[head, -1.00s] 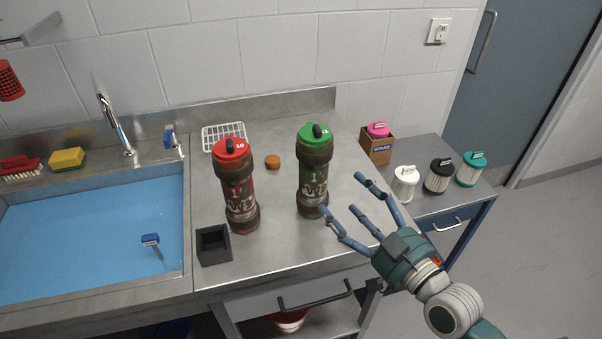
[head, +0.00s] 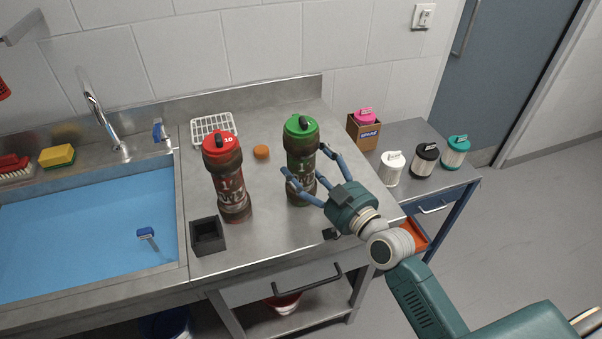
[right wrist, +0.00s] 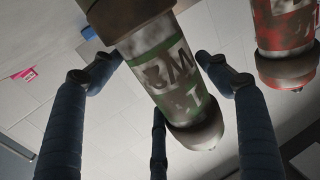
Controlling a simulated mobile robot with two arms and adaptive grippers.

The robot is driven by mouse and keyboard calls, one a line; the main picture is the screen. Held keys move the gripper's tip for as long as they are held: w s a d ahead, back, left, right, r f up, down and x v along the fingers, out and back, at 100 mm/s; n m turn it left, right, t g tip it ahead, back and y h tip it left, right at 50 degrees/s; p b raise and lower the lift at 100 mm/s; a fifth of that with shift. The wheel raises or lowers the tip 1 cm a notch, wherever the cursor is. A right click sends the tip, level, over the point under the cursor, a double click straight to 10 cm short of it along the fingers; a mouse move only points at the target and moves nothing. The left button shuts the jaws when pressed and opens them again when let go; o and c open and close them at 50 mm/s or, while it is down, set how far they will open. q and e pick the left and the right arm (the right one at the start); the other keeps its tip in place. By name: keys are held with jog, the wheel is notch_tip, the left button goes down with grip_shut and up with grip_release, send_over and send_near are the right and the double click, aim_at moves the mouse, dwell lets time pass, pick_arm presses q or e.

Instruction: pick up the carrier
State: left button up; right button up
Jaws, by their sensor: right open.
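Two grimy tube-shaped carriers stand upright on the steel counter. One has a green cap (head: 300,126) and a green band, the other a red cap (head: 221,143). My right gripper (head: 307,166) is open, with its fingers spread around the middle of the green-capped carrier. In the right wrist view the green-banded carrier (right wrist: 170,75) lies between the open fingers, and I cannot tell whether any finger touches it. The red carrier (right wrist: 283,30) shows at upper right there. My left gripper is not in view.
A black square holder (head: 207,236) stands in front of the red carrier. An orange-brown puck (head: 261,152) and a white wire rack (head: 213,129) lie behind. A water-filled sink (head: 80,230) is at left. A side table at right holds several lidded canisters (head: 424,160) and a cardboard box (head: 363,134).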

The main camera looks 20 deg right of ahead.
jog(key=shift+s, duration=0.1)
jog(key=c, duration=1)
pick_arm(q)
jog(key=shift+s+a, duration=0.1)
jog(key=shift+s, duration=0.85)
pick_arm(e)
jog(key=shift+r, duration=0.15)
